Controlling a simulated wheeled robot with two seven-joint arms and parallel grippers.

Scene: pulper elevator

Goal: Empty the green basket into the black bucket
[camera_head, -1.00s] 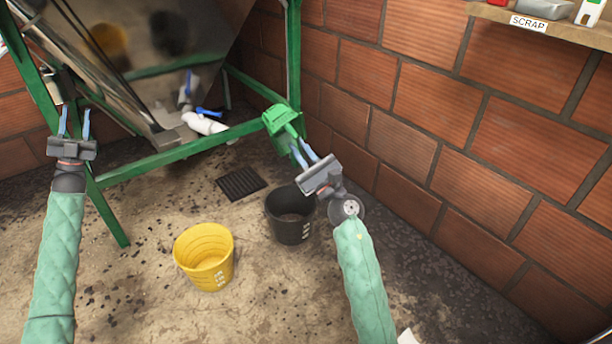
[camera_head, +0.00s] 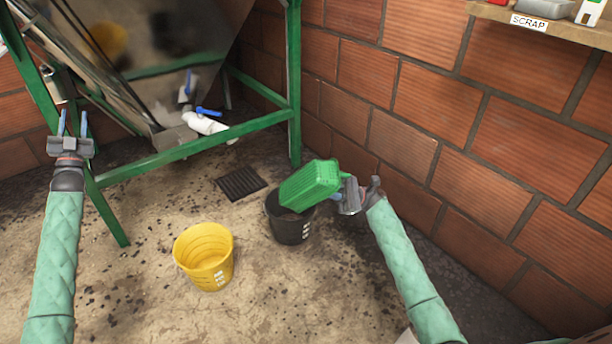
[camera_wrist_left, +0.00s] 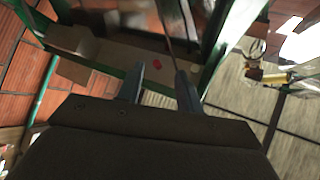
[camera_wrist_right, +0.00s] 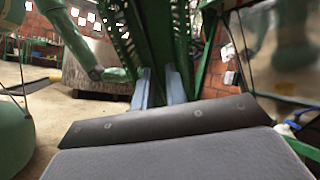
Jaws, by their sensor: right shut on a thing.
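The green basket (camera_head: 311,183) is tipped over the black bucket (camera_head: 290,227), its underside turned up toward the head camera. Its lower left end is at the bucket's mouth; the inside of the basket is hidden. My right gripper (camera_head: 350,192) is shut on the basket at its right end. In the right wrist view the blue fingers (camera_wrist_right: 160,88) meet the green slatted basket (camera_wrist_right: 150,40). The black bucket stands upright on the floor, its mouth partly covered by the basket. My left gripper (camera_head: 72,125) is open and empty at the far left, near the green frame.
A yellow bucket (camera_head: 205,257) stands left of the black bucket. A dark floor grate (camera_head: 241,183) lies behind them. The green metal frame (camera_head: 185,152) is at the back left. A brick wall (camera_head: 420,110) and a shelf (camera_head: 560,28) bound the right side.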

